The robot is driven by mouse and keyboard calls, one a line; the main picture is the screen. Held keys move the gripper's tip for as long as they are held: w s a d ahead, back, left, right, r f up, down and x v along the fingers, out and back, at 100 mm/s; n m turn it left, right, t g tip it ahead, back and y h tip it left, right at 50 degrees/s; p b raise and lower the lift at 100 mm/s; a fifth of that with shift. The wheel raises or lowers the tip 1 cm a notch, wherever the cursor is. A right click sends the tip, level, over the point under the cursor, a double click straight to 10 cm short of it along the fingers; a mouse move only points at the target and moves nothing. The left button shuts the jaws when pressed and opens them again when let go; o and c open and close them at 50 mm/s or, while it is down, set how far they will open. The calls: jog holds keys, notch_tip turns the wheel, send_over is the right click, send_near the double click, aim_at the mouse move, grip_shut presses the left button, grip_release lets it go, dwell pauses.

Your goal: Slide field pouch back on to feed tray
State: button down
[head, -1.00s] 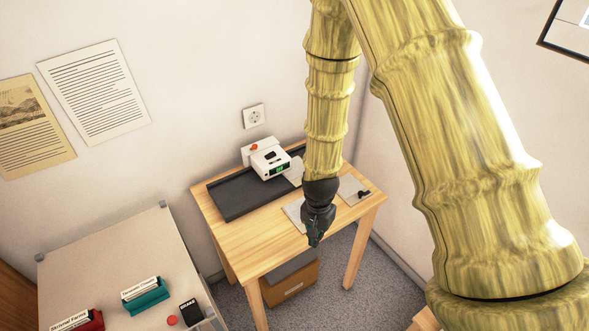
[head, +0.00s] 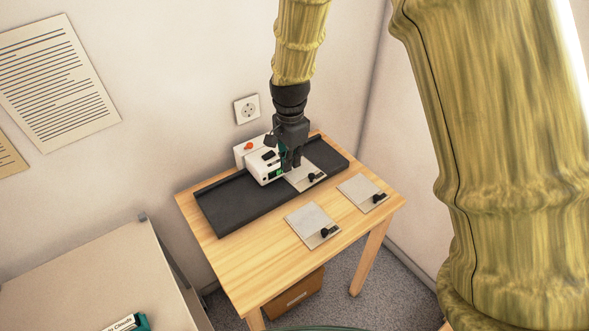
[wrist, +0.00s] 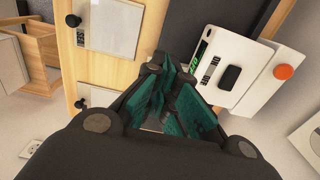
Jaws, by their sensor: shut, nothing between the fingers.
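A flat grey pouch (head: 306,178) with a black knob or clip lies on the dark feed tray (head: 232,208), beside the white machine. Two similar pouches lie on the bare wood, one at front (head: 311,224) and one at right (head: 360,192); I cannot tell which is the field pouch. My gripper (head: 291,167) is shut and empty, pointing down close above the inner end of the tray pouch, next to the machine. Contact cannot be told. In the wrist view its green fingertips (wrist: 165,95) meet and mostly hide that pouch.
The white machine (head: 260,163), with a red button and green display, straddles the tray and stands close at my gripper's left. The wooden table (head: 255,262) has free room at its front left. A wall and socket (head: 247,109) are behind.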

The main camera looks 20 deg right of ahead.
aim_at(300, 186)
jog(key=f, duration=0.3)
jog(key=f+p, duration=0.1)
jog(key=f, duration=0.5)
jog(key=shift+a+f, duration=0.3)
jog(key=d, duration=0.1)
jog(key=w+d+p, duration=0.1)
jog(key=d, duration=0.1)
jog(key=shift+r, duration=0.1)
jog(key=shift+w+d+p, duration=0.25)
jog(key=shift+d+p, duration=0.05)
jog(key=shift+d, duration=0.1)
